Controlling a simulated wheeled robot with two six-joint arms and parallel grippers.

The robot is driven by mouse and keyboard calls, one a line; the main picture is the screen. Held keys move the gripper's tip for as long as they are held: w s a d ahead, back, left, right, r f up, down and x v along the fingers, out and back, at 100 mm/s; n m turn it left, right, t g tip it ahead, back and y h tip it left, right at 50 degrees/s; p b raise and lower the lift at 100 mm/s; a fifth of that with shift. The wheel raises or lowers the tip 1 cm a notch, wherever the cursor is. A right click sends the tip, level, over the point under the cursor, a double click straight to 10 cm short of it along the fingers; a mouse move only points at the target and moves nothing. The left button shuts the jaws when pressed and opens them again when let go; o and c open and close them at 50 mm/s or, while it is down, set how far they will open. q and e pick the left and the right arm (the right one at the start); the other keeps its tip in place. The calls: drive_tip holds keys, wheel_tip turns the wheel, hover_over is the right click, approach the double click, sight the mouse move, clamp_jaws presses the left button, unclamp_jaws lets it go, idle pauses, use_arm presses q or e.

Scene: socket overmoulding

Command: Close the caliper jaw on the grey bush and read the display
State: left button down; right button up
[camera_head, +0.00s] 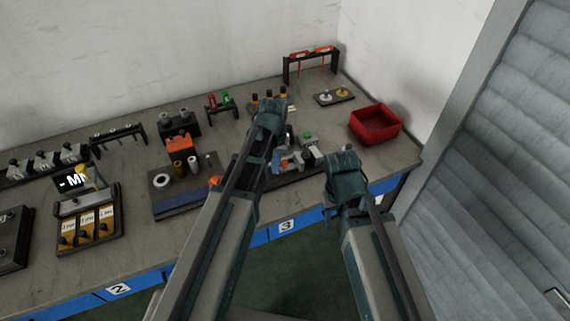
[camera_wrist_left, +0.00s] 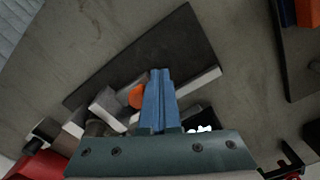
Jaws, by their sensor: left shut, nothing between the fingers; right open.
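The measuring fixture, which looks like the caliper, has a dark base plate (camera_wrist_left: 140,55) with pale grey blocks (camera_wrist_left: 122,100) and an orange round part (camera_wrist_left: 137,96). In the head view its grey blocks (camera_head: 307,158) sit near the bench's front, partly behind my left arm. A dark grey cylinder (camera_wrist_left: 95,128), possibly the bush, lies beside the blocks. White glowing marks (camera_wrist_left: 203,128), perhaps a display, are cut off by my gripper body and unreadable. My left gripper (camera_wrist_left: 158,78) is shut and empty, over the fixture beside the orange part; contact is unclear. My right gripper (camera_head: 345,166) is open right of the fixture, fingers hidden.
A red tray (camera_head: 376,128) stands right of the fixture. A two-disc plate (camera_head: 334,97) and a black rack (camera_head: 311,58) are behind. To the left are a block with rings and cylinders (camera_head: 176,198) and a lit display unit (camera_head: 76,183).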

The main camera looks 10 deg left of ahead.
use_arm(q)
drive_tip(key=shift+w+d, duration=0.4)
drive_tip(key=shift+d, duration=0.15)
idle(0.7)
drive_tip(key=shift+s+a, duration=0.2)
drive_tip(key=shift+a, duration=0.1)
drive_tip(key=shift+s+a, duration=0.15)
drive_tip(key=shift+a, duration=0.1)
wheel_tip(320, 180, up, 8)
drive_tip(key=p, duration=0.8)
idle(0.4)
drive_tip(key=s+d+m+y, duration=0.1)
drive_tip(key=s+d+m, duration=0.3)
drive_tip(key=s, duration=1.2)
drive_tip(key=d, duration=0.4)
drive_tip(key=shift+d+m, duration=0.15)
drive_tip(key=shift+m, duration=0.15)
